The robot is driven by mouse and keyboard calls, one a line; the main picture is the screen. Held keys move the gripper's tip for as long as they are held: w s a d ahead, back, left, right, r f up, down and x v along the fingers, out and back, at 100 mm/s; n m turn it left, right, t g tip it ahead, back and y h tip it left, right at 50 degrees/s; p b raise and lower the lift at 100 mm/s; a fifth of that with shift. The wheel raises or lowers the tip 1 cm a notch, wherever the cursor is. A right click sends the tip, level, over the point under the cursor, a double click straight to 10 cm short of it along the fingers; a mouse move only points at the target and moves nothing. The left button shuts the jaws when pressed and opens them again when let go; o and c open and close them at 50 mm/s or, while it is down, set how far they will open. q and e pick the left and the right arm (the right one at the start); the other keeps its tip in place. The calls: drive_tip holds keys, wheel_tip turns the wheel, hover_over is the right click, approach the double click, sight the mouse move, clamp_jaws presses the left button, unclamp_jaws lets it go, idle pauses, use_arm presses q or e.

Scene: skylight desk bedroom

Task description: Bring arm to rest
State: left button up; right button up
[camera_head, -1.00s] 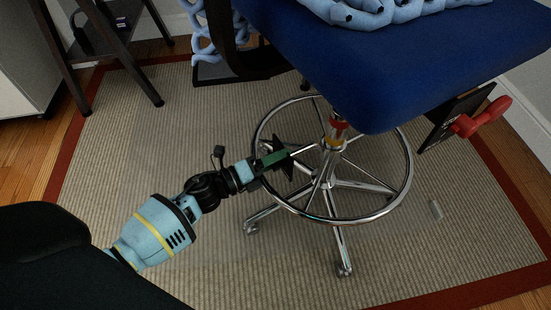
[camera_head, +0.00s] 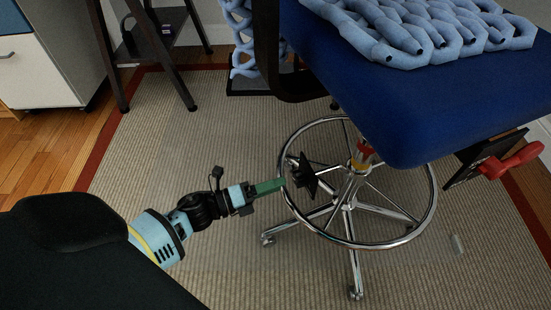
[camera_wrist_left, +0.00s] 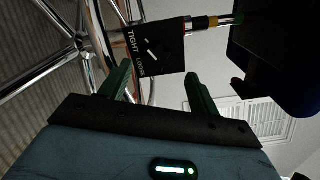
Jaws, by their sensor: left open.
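My left gripper (camera_head: 268,187) reaches in from the left, low over the rug, with its green fingers near the left side of the chair's chrome foot ring. In the left wrist view its two green fingers (camera_wrist_left: 157,85) stand apart with nothing between them. A black plate marked TIGHT and LOOSE (camera_wrist_left: 155,50) shows beyond the fingers. My right gripper is not in view.
The blue chair seat (camera_head: 400,110) holds a light-blue lattice object (camera_head: 405,35). The chrome foot ring (camera_head: 375,243) and legs stand on the rug (camera_head: 150,130). A red knob (camera_head: 512,160) sticks out at right. A white cabinet (camera_head: 50,60) and dark table stand at back left.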

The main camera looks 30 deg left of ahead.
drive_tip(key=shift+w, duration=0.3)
